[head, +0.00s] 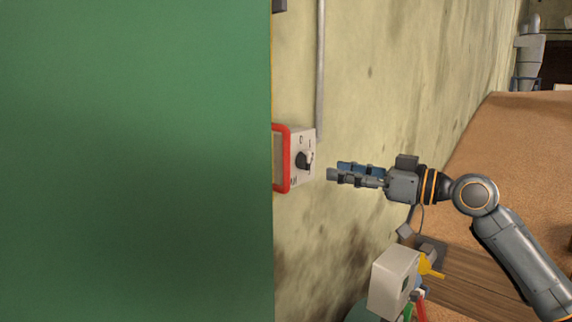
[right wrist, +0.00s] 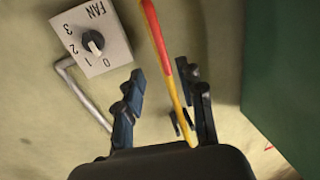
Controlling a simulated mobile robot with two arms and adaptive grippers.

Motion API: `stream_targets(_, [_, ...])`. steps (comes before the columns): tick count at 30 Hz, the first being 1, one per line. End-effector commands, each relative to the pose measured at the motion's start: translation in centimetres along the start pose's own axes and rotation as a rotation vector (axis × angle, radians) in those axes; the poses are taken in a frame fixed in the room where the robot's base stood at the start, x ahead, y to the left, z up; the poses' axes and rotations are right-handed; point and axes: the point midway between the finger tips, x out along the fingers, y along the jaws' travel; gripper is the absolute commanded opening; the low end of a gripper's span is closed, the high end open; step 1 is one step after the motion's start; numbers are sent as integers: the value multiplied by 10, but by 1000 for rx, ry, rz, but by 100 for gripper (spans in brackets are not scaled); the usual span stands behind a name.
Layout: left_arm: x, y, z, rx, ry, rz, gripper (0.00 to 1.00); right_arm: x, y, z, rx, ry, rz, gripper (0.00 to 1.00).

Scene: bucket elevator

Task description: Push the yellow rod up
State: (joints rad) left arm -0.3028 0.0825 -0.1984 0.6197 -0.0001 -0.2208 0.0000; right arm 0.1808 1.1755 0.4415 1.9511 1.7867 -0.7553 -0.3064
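In the right wrist view a thin rod, red above and yellow below (right wrist: 173,82), crosses the gap between my right gripper's fingers (right wrist: 163,100). Its lower end is hidden behind the gripper's body. I cannot tell whether the fingers touch it. The fingers are apart with nothing clamped. In the head view my right gripper (head: 345,172) points left, just right of the grey switch box. A thin yellow line along the green panel's edge may be part of the rod, but I cannot tell. My left gripper is not in view.
A grey box with a black knob, marked FAN (right wrist: 92,38), is on the wall beside a red frame (head: 282,187). A large green panel (head: 135,160) fills the left. A grey pipe (head: 320,70) runs up the wall. A pale box (head: 392,280) stands below my arm.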

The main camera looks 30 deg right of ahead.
Motion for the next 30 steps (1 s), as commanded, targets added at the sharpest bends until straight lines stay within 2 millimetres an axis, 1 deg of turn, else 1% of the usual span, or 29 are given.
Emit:
stream_targets(1, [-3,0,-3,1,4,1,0,2,-2,-4,-3,2,-4,38])
stream_targets(5, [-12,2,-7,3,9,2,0,13,-2,-6,-1,2,-5,38])
stream_targets(11, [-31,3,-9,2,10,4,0,37,0,-8,1,5,-2,38])
stream_targets(17, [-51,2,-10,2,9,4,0,65,0,-9,2,6,-2,38])
stream_targets(24, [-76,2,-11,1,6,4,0,106,-1,-8,4,6,-3,38])
stream_targets(27, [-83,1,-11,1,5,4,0,120,0,-7,4,6,-2,38])
stream_targets(30, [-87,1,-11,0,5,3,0,130,0,-5,2,4,-1,38])
